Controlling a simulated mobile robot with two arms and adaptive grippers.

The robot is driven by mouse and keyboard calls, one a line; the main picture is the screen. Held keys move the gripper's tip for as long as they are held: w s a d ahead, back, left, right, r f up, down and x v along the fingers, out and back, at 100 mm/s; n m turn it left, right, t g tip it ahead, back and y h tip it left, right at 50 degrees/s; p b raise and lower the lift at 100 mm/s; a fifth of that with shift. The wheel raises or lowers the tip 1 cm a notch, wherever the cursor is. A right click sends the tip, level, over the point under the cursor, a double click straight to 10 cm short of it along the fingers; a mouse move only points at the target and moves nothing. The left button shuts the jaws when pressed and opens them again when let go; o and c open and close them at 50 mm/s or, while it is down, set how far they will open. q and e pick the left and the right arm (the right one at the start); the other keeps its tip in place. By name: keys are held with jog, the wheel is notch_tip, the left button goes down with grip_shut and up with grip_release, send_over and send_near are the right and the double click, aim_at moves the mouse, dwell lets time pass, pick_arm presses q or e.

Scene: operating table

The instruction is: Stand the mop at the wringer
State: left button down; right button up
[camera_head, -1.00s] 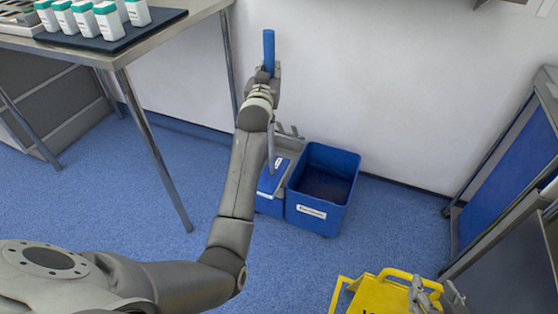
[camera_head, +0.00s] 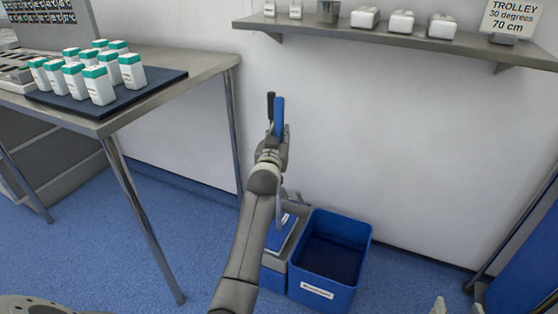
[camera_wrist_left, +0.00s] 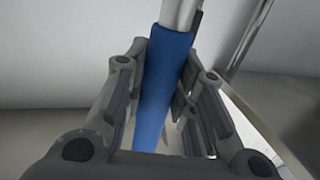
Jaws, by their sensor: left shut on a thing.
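The mop's blue handle grip (camera_head: 279,112) stands roughly upright in the head view, in front of the white wall. My left gripper (camera_head: 273,142) is shut around it, and its upper end sticks out above the fingers. In the left wrist view the blue grip (camera_wrist_left: 165,85) lies between the two fingers, with a pale shaft (camera_wrist_left: 181,14) beyond it. The grey wringer (camera_head: 293,208) is below my left gripper, at the left of the blue bucket (camera_head: 330,262). My arm hides part of it. The mop's lower end cannot be made out. My right gripper's (camera_head: 455,306) fingertips show apart at the bottom edge.
A steel table (camera_head: 215,70) with several white bottles (camera_head: 98,84) on a dark mat stands at the left. A wall shelf (camera_head: 400,37) hangs at the upper right. A blue panel (camera_head: 535,258) stands at the far right. Open blue floor lies left of the bucket.

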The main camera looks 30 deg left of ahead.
pick_arm(q)
jog(key=shift+f+b, duration=0.35)
jog(key=shift+f, duration=0.65)
notch_tip(320, 180, down, 3)
jog(key=shift+r+b, duration=0.15)
jog(key=shift+b, duration=0.4)
pick_arm(e)
notch_tip(320, 180, up, 9)
jog(key=a+t+y, duration=0.1)
jog(key=t, duration=0.4)
jog(key=shift+w+a+t+y, duration=0.2)
jog(key=shift+t+y, duration=0.1)
jog(key=shift+y, duration=0.1)
pick_arm(q)
jog(key=shift+f, duration=0.25)
jog(key=c, duration=1.6)
grip_release()
jog(key=shift+f, duration=0.2)
jog(key=shift+c, duration=0.2)
jog(key=o, duration=0.4)
jog(key=shift+o, duration=0.2)
pick_arm(e)
jog(key=shift+r, duration=0.15)
pick_arm(q)
jog(key=shift+r, duration=0.15)
